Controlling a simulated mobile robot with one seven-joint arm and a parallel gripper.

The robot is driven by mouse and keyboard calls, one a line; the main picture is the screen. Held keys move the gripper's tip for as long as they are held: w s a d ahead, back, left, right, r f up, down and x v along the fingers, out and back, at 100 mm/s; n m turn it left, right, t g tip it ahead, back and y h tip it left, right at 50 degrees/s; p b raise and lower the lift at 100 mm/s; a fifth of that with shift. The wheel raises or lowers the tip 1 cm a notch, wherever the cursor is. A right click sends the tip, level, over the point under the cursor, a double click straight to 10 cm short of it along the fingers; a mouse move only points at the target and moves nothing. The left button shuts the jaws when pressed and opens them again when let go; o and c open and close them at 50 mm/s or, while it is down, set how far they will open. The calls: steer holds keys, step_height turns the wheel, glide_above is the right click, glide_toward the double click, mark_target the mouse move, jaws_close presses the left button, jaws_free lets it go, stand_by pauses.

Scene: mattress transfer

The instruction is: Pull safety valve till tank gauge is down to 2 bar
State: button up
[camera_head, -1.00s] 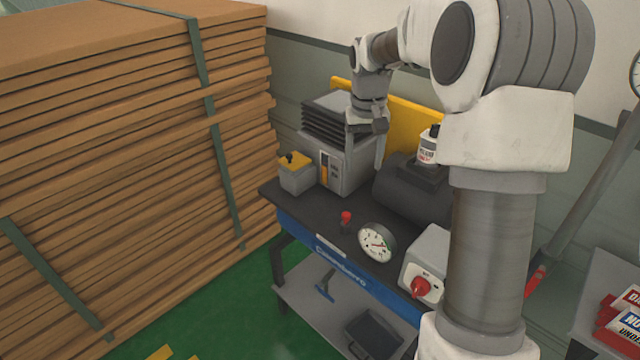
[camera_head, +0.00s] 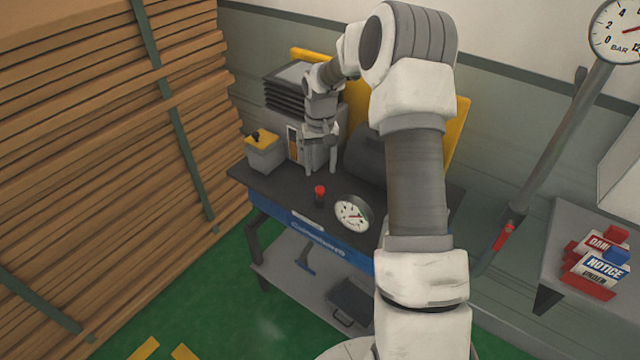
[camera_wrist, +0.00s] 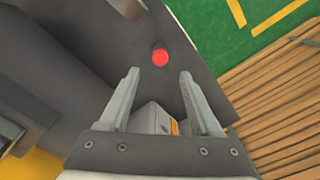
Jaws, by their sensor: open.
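The safety valve shows as a small red-topped knob (camera_head: 320,190) standing on the dark bench top, near its front edge. Its red top is also in the wrist view (camera_wrist: 160,57), ahead of the fingertips and roughly in line with the gap between them. The tank gauge (camera_head: 352,213) is a round white dial on the bench front, right of the valve; its reading is too small to tell. The dark tank (camera_head: 368,157) lies behind it, partly hidden by my arm. My gripper (camera_head: 321,172) is open and empty, pointing down above the bench, behind the valve and apart from it.
A grey box with a yellow top (camera_head: 263,152) stands at the bench's left end. A grey machine with stacked plates (camera_head: 290,118) is behind my gripper. Stacked brown boards (camera_head: 90,150) rise at the left. A large wall gauge (camera_head: 617,30) and a side table with signs (camera_head: 550,240) are at right.

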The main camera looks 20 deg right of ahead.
mark_target(320, 188)
step_height(320, 188, down, 7)
steer(key=shift+f, duration=0.15)
jaws_close()
stand_by(0.5)
stand_by(1.0)
